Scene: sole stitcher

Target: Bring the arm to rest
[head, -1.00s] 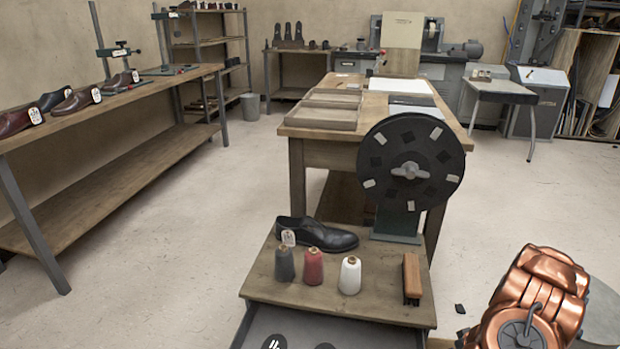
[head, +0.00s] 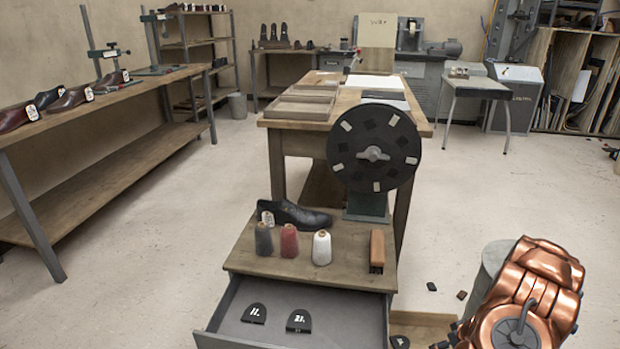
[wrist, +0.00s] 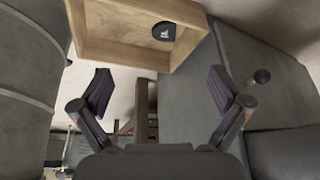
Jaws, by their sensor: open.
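My copper-coloured arm (head: 530,295) shows at the bottom right of the head view, folded low beside the workbench trolley. My gripper (wrist: 161,92) shows in the wrist view with its two dark fingers spread wide apart. Nothing is between the fingers. Beyond the fingertips, at the top of the wrist view, is a shallow wooden tray (wrist: 120,55) with one dark heel piece (wrist: 164,31) in it. The gripper is apart from the tray. In the head view the gripper's fingers are hidden or out of frame.
A low stand (head: 240,250) holds a black shoe (head: 300,216), thread cones and a brush; its open drawer (head: 225,318) contains two heel pieces. A grey bin (head: 490,262) stands behind my arm. In the wrist view a grey cabinet (wrist: 190,105) is close at right. Floor at left is clear.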

